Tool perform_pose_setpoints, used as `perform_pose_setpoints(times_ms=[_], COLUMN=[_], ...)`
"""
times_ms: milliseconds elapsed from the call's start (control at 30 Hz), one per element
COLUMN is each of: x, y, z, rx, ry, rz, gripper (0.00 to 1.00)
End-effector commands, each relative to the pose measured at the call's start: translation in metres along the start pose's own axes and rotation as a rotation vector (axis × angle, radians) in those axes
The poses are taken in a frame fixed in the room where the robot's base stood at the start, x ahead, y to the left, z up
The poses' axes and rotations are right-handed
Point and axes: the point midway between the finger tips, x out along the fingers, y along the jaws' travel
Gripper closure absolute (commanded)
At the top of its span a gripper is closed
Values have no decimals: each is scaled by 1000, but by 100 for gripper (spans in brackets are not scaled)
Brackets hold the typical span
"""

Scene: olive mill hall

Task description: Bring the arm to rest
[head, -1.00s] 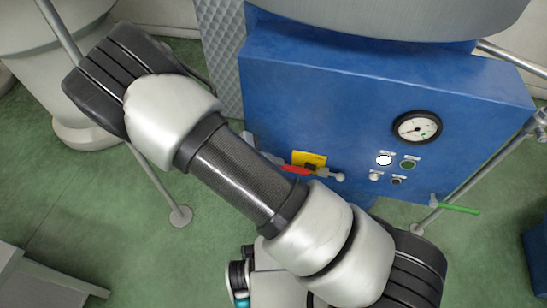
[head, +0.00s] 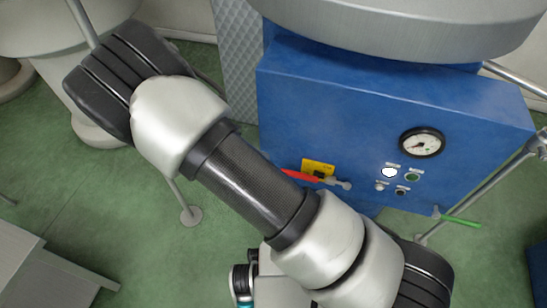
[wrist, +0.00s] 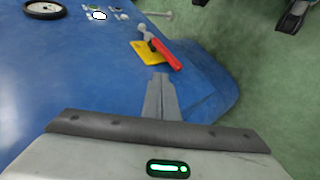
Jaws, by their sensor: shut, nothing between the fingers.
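My gripper (wrist: 160,78) shows in the wrist view with its two fingers together and nothing between them. The fingers point over the blue machine housing (wrist: 75,75) towards a red-handled lever (wrist: 165,54) on a yellow plate (wrist: 146,54). In that view a gap shows between the fingertips and the red handle. In the head view my arm lies bent across the picture, and my gripper is hidden behind it. The red lever (head: 302,175) and yellow plate (head: 318,167) show just right of my forearm there.
The blue housing (head: 350,110) carries a round gauge (head: 422,143), a white lit button (head: 389,172), a green button (head: 412,177) and a green-handled valve (head: 460,221). A grey bench (head: 50,270) stands at lower left. Green floor (head: 150,235) lies open between them.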

Motion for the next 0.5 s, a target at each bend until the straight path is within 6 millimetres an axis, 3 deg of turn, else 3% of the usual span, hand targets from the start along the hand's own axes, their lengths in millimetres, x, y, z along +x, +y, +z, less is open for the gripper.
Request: perform_pose_setpoints(times_ms=[167, 500], x=[-14, -15], y=[-2, -2], z=[-1, -1], rx=[0, 0], ry=[0, 0], rz=[1, 1], gripper=[100, 100])
